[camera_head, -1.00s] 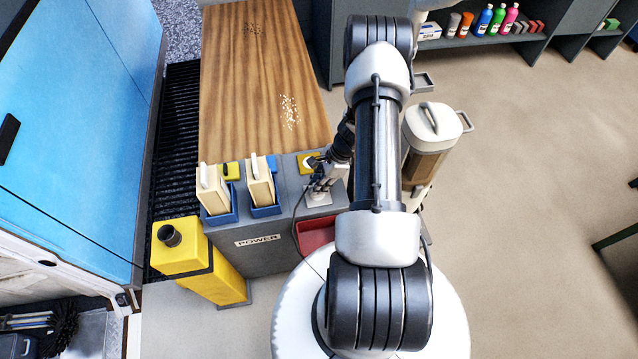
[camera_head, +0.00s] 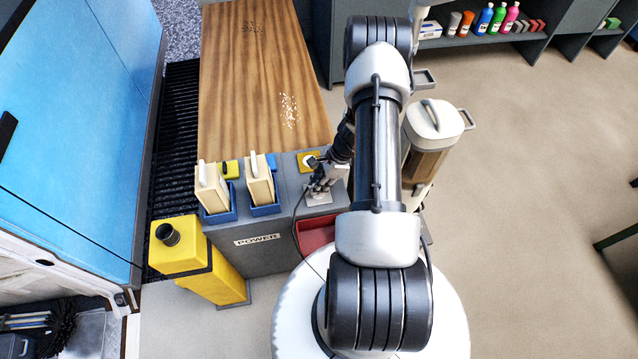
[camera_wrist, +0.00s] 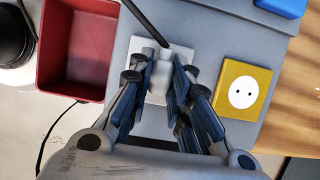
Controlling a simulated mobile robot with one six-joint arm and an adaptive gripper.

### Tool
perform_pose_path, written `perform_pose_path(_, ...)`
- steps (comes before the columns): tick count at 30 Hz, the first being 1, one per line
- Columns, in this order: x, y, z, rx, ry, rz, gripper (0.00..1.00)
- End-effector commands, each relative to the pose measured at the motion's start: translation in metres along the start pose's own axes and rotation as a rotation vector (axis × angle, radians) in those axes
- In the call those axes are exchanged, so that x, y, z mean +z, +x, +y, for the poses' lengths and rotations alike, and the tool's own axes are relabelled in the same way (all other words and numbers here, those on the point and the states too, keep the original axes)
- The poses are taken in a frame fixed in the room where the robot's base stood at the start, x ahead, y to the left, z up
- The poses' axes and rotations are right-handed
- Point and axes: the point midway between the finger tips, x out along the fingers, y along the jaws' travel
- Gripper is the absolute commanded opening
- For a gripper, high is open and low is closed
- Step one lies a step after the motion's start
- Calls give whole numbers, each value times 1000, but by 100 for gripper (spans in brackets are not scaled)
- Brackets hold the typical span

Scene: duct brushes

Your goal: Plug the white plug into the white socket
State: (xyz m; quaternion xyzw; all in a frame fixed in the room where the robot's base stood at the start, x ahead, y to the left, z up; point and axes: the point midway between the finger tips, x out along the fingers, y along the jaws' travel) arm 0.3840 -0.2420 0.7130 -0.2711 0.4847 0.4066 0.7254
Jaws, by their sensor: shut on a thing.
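The white plug (camera_wrist: 158,72) is between the fingers of my gripper (camera_wrist: 162,66) in the wrist view, with a dark cable leading up from it. The white socket (camera_wrist: 147,52) is a pale square plate on the grey POWER box, directly behind the plug in that view. The fingers and plug cover the socket's middle, so I cannot tell whether the pins are in its holes. In the head view my gripper (camera_head: 321,181) is just above the white socket (camera_head: 322,198), mostly hiding the plug.
A yellow socket (camera_wrist: 240,90) with two holes sits beside the white one. A red tray (camera_wrist: 78,48) is on the other side. Brushes in blue holders (camera_head: 262,185) stand on the grey box (camera_head: 262,258), left of my gripper. A wooden top (camera_head: 250,80) lies behind.

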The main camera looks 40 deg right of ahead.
Motion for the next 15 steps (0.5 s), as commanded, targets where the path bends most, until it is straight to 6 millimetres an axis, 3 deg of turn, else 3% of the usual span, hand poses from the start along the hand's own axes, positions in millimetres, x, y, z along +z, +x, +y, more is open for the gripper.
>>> perform_pose_path(11, 0, 0, 0, 0, 0, 0, 41)
perform_pose_path(15, 0, 0, 0, 0, 0, 0, 41)
